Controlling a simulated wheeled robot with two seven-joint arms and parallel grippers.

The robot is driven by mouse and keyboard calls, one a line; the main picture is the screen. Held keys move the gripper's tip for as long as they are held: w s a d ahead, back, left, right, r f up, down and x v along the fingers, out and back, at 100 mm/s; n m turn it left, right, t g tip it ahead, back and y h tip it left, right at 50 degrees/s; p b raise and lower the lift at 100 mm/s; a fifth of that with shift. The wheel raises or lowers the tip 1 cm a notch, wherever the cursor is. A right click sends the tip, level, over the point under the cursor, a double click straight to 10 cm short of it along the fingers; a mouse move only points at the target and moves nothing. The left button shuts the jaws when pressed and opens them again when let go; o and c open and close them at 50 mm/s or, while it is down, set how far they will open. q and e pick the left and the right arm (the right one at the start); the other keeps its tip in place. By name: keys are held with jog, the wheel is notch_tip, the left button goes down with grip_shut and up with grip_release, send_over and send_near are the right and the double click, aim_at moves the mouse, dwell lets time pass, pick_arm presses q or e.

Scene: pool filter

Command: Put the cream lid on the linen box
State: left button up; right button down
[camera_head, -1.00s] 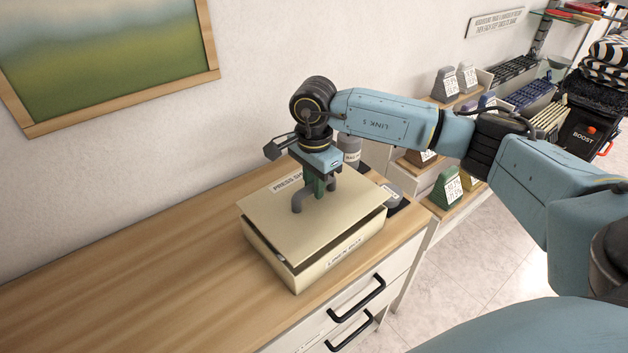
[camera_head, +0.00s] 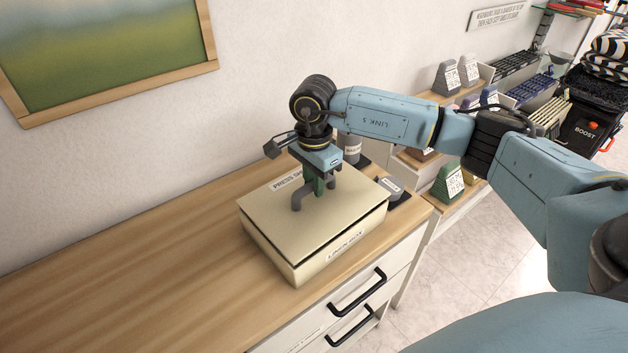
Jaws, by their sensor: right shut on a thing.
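The cream lid (camera_head: 340,209) lies flat over the top of the linen box (camera_head: 325,262), which stands on the wooden counter. A thin dark gap shows between lid and box along the front and right edges, so I cannot tell whether the lid is fully seated. My right gripper (camera_head: 316,190) points down over the lid and is shut on its grey arched handle (camera_head: 300,198). The inside of the box is hidden by the lid. My left gripper is not in view.
The wooden counter (camera_head: 120,285) is clear to the left. Drawers with black handles (camera_head: 357,292) are below. Shelves with weights (camera_head: 447,78) stand at the right.

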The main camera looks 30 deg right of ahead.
jog(key=shift+f+b, duration=0.4)
jog(key=shift+f, duration=0.15)
dwell(0.4)
jog(key=c, duration=1.2)
grip_release()
notch_tip(320, 180, up, 14)
jog(key=shift+f, duration=0.25)
